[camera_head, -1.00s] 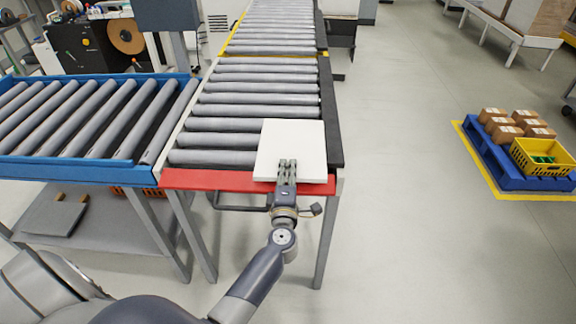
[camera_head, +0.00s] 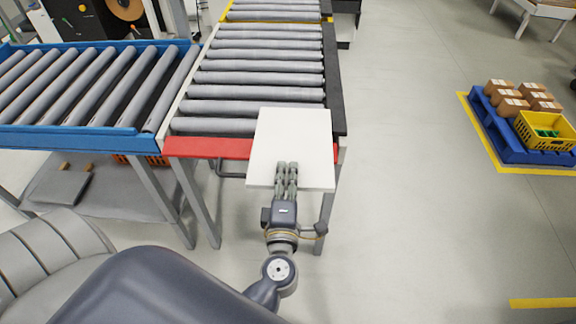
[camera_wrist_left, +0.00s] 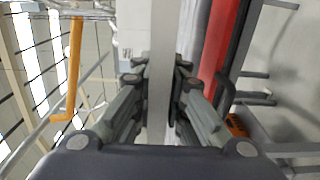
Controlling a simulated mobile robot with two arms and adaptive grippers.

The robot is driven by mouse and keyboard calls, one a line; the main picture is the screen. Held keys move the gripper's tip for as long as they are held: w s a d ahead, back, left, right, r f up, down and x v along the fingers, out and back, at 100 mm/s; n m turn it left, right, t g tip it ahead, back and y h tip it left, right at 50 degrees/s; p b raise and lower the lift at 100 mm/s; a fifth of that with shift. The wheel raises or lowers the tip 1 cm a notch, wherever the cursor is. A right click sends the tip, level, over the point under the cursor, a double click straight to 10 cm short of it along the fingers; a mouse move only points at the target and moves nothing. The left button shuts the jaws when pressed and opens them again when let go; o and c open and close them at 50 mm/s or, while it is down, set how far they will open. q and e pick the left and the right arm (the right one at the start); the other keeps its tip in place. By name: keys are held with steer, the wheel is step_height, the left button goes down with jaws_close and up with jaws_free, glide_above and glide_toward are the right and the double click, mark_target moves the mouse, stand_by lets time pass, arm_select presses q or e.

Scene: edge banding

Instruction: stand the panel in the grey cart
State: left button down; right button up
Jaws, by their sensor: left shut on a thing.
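The white panel (camera_head: 290,140) shows in the head view at the near right corner of the roller conveyor. It overlaps the conveyor's red end bar in the picture and reaches past it toward me. My left gripper (camera_head: 286,168) is shut on the panel's near edge. In the left wrist view the panel (camera_wrist_left: 160,75) appears edge-on between the two fingers (camera_wrist_left: 160,88). I cannot tell if the panel still touches the rollers. The grey cart is not in view. My right gripper is not in view.
The roller conveyor (camera_head: 255,78) with its red end bar (camera_head: 205,148) lies ahead. A blue-framed conveyor (camera_head: 85,140) adjoins it on the left. A blue pallet (camera_head: 500,140) with boxes and a yellow crate (camera_head: 545,130) stands at right. The floor between is clear.

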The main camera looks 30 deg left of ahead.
arm_select(q)
steer(key=s+d+r+p, duration=0.4)
steer(key=s+r+p, duration=0.1)
steer(key=s+r, duration=0.3)
steer(key=shift+s+p, duration=0.15)
steer(key=shift+p, duration=0.15)
stand_by(0.3)
